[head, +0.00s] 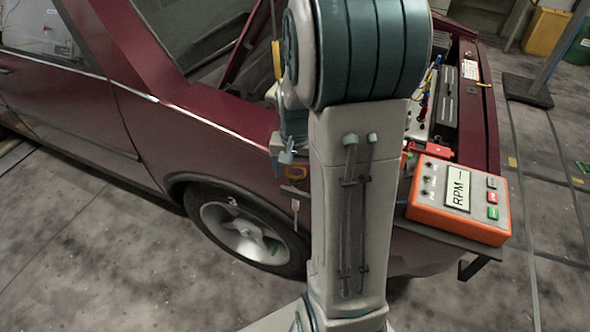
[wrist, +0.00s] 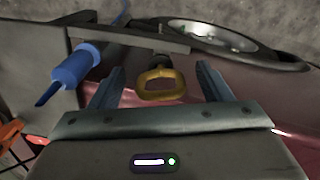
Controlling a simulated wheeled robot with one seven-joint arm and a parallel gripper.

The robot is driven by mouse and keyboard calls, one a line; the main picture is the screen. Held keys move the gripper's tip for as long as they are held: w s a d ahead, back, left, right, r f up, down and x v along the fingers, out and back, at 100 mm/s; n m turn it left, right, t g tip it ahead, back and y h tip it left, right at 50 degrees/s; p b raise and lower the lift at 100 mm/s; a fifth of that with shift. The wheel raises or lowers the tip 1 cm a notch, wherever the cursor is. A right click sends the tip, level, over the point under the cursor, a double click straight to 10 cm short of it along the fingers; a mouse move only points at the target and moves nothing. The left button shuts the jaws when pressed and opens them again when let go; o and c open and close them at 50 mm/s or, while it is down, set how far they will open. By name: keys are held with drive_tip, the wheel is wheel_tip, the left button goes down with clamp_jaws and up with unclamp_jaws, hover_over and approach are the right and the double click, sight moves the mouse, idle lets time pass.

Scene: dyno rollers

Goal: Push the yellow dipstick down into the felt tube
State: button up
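The yellow dipstick's loop handle (wrist: 162,95) is between my gripper's two spread fingers in the wrist view, with a gap on each side. My gripper (wrist: 158,76) is open and holds nothing. In the head view the yellow handle (head: 296,166) shows just below my gripper (head: 284,154), in front of the car's red fender; my arm covers much around it. A dark piece shows behind the handle in the wrist view. I cannot tell whether it is the felt tube, or how deep the dipstick sits.
A blue cylinder with a pointed end (wrist: 77,65) is left of my fingers in the wrist view. An orange RPM box (head: 455,226) sits at the front right of the engine bay. The car's front wheel (head: 240,232) is below. The floor at lower left is clear.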

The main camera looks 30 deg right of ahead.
wheel_tip(320, 180, up, 14)
idle(0.6)
drive_tip(key=shift+f, duration=0.1)
idle(0.4)
